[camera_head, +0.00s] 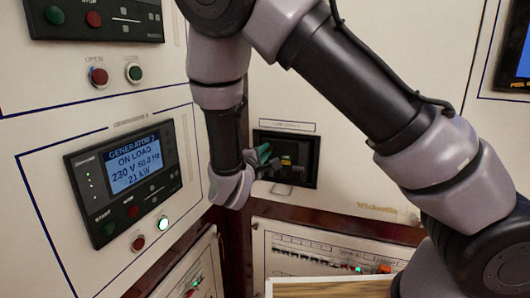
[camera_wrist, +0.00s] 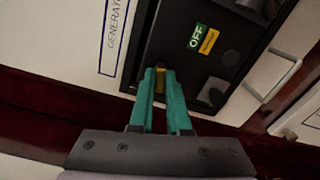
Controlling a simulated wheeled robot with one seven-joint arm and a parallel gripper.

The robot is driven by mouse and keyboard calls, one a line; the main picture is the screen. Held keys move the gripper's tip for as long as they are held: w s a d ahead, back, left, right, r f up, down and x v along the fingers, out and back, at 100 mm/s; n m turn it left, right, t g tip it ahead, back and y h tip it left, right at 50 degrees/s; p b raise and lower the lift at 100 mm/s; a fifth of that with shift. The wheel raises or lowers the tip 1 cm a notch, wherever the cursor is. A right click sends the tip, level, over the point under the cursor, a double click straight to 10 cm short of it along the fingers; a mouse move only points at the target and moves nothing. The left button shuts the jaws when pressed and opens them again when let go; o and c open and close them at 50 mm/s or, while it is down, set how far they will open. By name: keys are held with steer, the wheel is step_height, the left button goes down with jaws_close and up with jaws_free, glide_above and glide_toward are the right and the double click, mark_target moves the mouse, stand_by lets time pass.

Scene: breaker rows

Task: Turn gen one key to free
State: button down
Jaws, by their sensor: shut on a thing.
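My gripper (camera_wrist: 162,84) has teal fingers shut on a small brass-yellow key (camera_wrist: 161,77) at the face of a black recessed key panel (camera_wrist: 170,38). In the head view my gripper (camera_head: 259,156) reaches the left part of the same black panel (camera_head: 302,180), in the corner between two white walls. A green and yellow label (camera_wrist: 203,38) reading OFF is on the panel beside the fingers.
A metal handle (camera_wrist: 274,80) stands out beyond the panel edge. The generator 2 panel (camera_head: 122,187) on the left wall shows ON LOAD. A breaker row (camera_head: 318,256) lies below.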

steer(key=shift+n, duration=7.6)
steer(key=shift+f, duration=0.1)
steer(key=c, duration=0.9)
jaws_free()
steer(key=v, duration=1.1)
